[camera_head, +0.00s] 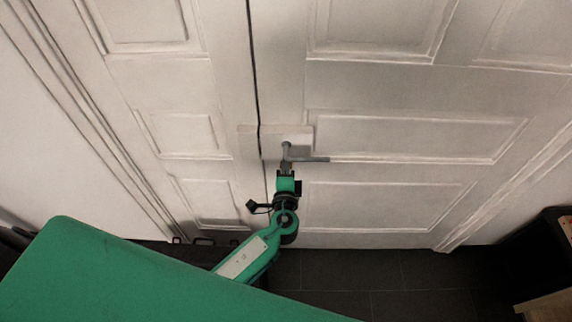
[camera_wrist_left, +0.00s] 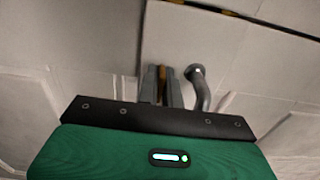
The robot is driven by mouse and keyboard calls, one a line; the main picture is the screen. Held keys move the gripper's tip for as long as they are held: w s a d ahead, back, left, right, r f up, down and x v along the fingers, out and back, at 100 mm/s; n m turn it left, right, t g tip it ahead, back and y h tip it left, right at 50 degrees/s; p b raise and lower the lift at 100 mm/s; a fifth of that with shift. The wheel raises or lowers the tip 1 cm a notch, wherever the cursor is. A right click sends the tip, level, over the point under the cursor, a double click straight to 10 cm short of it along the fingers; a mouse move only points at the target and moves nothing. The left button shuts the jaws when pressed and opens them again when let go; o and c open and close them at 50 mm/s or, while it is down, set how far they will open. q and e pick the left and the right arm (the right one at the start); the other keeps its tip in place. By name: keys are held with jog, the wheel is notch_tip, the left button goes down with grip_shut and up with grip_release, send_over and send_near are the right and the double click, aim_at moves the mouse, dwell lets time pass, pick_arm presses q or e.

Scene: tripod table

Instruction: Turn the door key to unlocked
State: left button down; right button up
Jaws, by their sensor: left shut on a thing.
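A white panelled door (camera_head: 415,140) fills the head view, with a pale lock plate (camera_head: 298,131) at its edge by the dark vertical gap. A grey lever handle (camera_head: 312,159) sticks out from the plate; it also shows in the left wrist view (camera_wrist_left: 201,88), just right of my fingers. My left gripper (camera_head: 287,163) reaches up to the plate, just below the handle. In the left wrist view its two grey fingers (camera_wrist_left: 162,85) are shut on a thin brownish key (camera_wrist_left: 163,74). Most of the key is hidden between the fingers, so its turn angle cannot be told.
The handle stands very close beside my fingers. A second door panel (camera_head: 183,135) lies left of the gap. Dark floor tiles (camera_head: 350,275) lie below the door. A dark piece of furniture with a wooden part (camera_head: 548,302) stands at the lower right.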

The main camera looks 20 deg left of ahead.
pick_arm(q)
jog(key=shift+m, duration=0.9)
jog(key=m, duration=0.3)
jog(key=shift+p, duration=0.4)
jog(key=m+p, duration=0.1)
jog(key=m, duration=0.4)
jog(key=shift+r+p, duration=0.1)
jog(key=shift+p, duration=0.2)
jog(key=m+p, duration=0.3)
jog(key=m, duration=0.3)
jog(key=shift+m, duration=0.3)
jog(key=shift+m+p, duration=0.45)
jog(key=shift+m, duration=0.35)
jog(key=c, duration=1.6)
grip_release()
